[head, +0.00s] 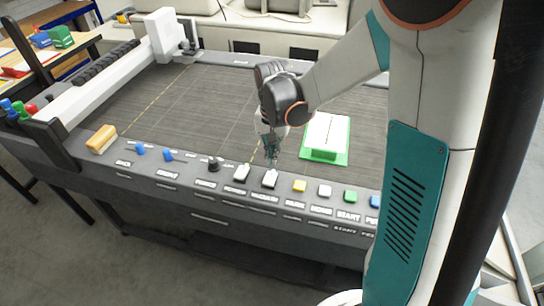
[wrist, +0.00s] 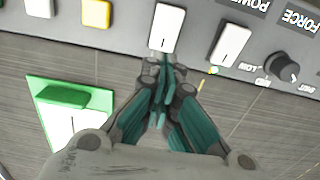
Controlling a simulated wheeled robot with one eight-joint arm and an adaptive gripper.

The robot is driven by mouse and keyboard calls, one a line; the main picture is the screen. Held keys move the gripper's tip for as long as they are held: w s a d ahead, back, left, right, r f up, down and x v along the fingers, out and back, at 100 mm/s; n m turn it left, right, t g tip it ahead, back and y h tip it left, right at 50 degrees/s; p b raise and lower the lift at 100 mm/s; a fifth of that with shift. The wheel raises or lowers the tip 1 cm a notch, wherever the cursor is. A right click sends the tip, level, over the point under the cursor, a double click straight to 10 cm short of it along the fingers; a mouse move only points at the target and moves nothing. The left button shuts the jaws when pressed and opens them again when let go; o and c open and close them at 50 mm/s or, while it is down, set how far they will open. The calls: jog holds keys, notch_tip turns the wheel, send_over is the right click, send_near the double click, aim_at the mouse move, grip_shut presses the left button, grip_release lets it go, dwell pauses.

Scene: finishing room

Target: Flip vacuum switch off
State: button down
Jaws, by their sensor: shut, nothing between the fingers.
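The vacuum switch (head: 270,179) is a white rocker on the front control panel, above a label that seems to read VACUUM. In the wrist view it is the white rocker (wrist: 166,28) just beyond my fingertips. My gripper (head: 271,161) is shut and empty, pointing down just behind the switch. In the wrist view my gripper's closed teal fingers (wrist: 166,68) end close to the switch's near edge; I cannot tell whether they touch it. The rocker's tilt is hard to read.
A similar white power switch (head: 242,172) sits close on the left, then a black force knob (head: 215,164). Yellow (head: 299,186), white (head: 324,191) and green (head: 350,196) buttons lie to the right. A green-and-white piece (head: 325,138) rests on the dark bed. A wooden-topped block (head: 101,139) stands at left.

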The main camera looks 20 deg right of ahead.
notch_tip(320, 180, up, 11)
jog(key=w+d+p, duration=0.1)
jog(key=p, duration=0.1)
jog(key=shift+w, duration=0.2)
jog(key=shift+s, duration=0.1)
